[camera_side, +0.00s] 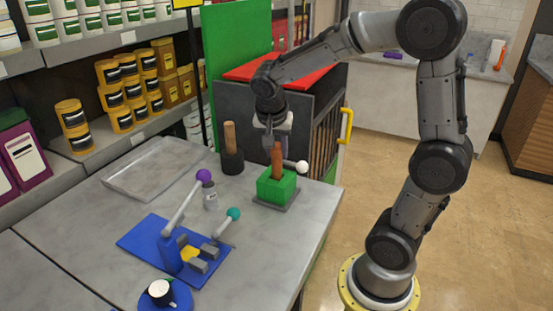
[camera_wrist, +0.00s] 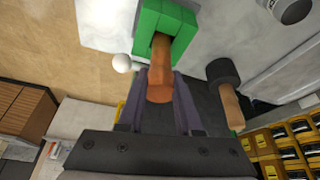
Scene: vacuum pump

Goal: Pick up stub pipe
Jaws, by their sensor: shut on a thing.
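The stub pipe (camera_side: 277,160) is a copper-brown cylinder standing upright in a green block (camera_side: 275,188). Its lower end is hidden inside the block. My gripper (camera_side: 275,146) points down from above and is shut on the upper part of the pipe. In the wrist view the pipe (camera_wrist: 161,62) lies between my two dark fingers (camera_wrist: 160,88), and its other end goes into the opening of the green block (camera_wrist: 175,22). A lever with a white ball (camera_side: 302,167) sticks out beside the block.
A black holder with a wooden handle (camera_side: 231,150) stands left of the block. A blue fixture (camera_side: 170,252) with purple and teal ball levers is at the front. A small bottle (camera_side: 210,197), an empty tray (camera_side: 150,168) and a blue round base (camera_side: 163,298) are also on the table.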

